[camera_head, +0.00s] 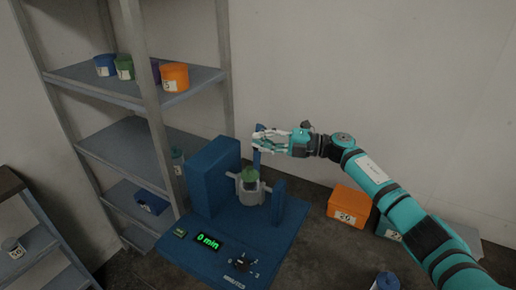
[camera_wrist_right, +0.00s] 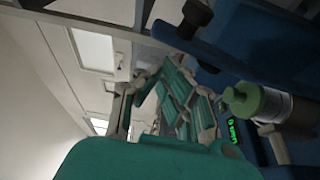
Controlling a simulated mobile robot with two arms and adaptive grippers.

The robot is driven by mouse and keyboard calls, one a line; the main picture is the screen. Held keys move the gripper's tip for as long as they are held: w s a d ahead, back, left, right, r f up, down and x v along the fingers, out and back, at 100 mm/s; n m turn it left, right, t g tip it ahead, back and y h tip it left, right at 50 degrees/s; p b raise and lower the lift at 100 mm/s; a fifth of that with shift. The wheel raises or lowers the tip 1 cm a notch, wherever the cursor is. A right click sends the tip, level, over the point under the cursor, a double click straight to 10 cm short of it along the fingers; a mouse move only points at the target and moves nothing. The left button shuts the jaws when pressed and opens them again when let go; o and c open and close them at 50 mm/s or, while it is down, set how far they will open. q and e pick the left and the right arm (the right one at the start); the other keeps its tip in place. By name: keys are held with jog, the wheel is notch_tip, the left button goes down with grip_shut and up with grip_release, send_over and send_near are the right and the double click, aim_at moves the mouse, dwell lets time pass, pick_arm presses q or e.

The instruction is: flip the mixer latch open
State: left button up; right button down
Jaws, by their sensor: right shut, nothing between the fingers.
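The blue mixer (camera_head: 213,185) stands on a blue base with a green "0 min" display (camera_head: 207,242). A grey holder with a green-lidded container (camera_head: 250,178) sits between its tall block and a shorter blue upright (camera_head: 278,203). The container also shows in the right wrist view (camera_wrist_right: 262,102). A narrow blue part (camera_head: 257,157) shows just below my right gripper (camera_head: 262,138); I cannot tell if they touch or if it is the latch. My right gripper is shut and empty, above and behind the container. In the wrist view, a dark knob (camera_wrist_right: 195,17) is near blue parts. My left gripper is out of view.
A grey shelf unit (camera_head: 140,85) with several lidded containers stands at the left. An orange box (camera_head: 349,205) and a green box (camera_head: 388,228) stand right of the mixer, below my right arm. A dark dial (camera_head: 242,264) is at the base's front.

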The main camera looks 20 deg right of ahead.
jog(key=shift+w+d+r+m+b, duration=0.1)
jog(key=shift+w+d+m+b, duration=0.3)
jog(key=shift+m, duration=0.5)
jog(key=shift+w+d, duration=0.1)
jog(key=shift+w, duration=0.05)
jog(key=v, duration=1.2)
jog(key=shift+f, duration=0.3)
